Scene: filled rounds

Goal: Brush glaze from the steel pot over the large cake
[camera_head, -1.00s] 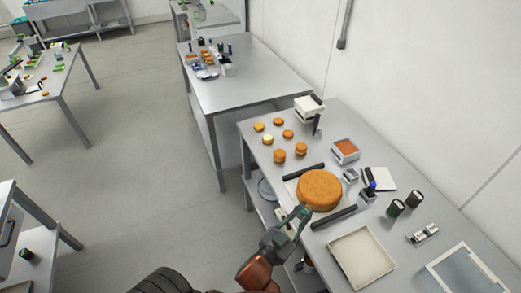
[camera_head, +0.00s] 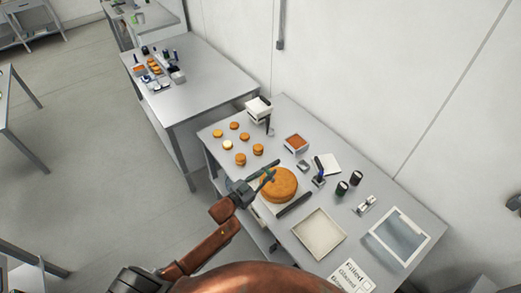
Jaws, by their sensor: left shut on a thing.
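The large cake (camera_head: 281,186) is a thick golden-brown round on a pale board on the worktable. My left gripper (camera_head: 266,177) is at the cake's left edge in the head view and overlaps it. A small grey metal container (camera_head: 302,165), possibly the steel pot, stands behind the cake to the right. Its contents are unclear. My right gripper is not in view.
Dark bars flank the cake; the front one (camera_head: 294,204) is clear to see.

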